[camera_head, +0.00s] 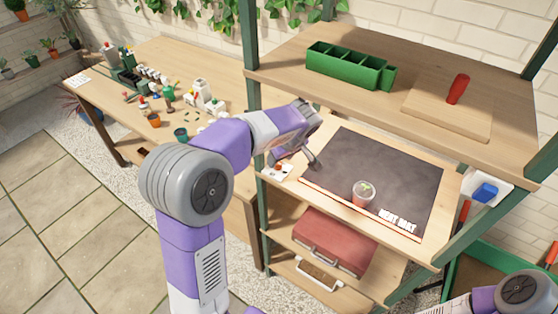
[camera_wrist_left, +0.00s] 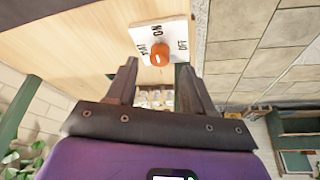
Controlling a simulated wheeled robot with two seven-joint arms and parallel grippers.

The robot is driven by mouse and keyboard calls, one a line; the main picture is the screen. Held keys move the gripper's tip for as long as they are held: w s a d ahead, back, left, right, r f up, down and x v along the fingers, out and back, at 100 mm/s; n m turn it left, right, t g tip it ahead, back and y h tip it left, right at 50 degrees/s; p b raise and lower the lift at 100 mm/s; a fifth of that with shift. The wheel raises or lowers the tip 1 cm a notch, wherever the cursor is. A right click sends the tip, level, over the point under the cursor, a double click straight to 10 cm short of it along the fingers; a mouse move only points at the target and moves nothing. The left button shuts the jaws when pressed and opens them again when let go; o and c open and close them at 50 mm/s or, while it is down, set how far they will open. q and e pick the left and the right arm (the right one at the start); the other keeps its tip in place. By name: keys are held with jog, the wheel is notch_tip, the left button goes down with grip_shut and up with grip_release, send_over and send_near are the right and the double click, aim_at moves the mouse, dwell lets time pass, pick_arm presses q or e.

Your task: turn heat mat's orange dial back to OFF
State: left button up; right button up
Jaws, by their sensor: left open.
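The heat mat's orange dial (camera_wrist_left: 159,53) sits on a white control plate (camera_wrist_left: 174,29) in the left wrist view. The plate bears ON and OFF labels and a third label at its left; which label the dial points to I cannot tell. In the head view the plate (camera_head: 277,173) is at the left end of the middle shelf, beside the dark heat mat (camera_head: 390,165). My left gripper (camera_wrist_left: 157,70) is open and empty, its fingertips spread either side of the dial's line and short of it. In the head view the left gripper (camera_head: 293,158) is above the plate. My right gripper is out of view.
A clear cup with a seedling (camera_head: 363,194) stands on the mat. A red case (camera_head: 330,240) lies below. A cluttered workbench (camera_head: 190,60) stands at left.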

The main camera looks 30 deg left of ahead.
aim_at(279, 164)
pick_arm(q)
jog(key=shift+x, duration=0.8)
jog(key=shift+w+a+f+b, duration=0.2)
jog(key=shift+f+b, duration=0.2)
jog(key=shift+f, duration=0.25)
jog(key=shift+c, duration=0.3)
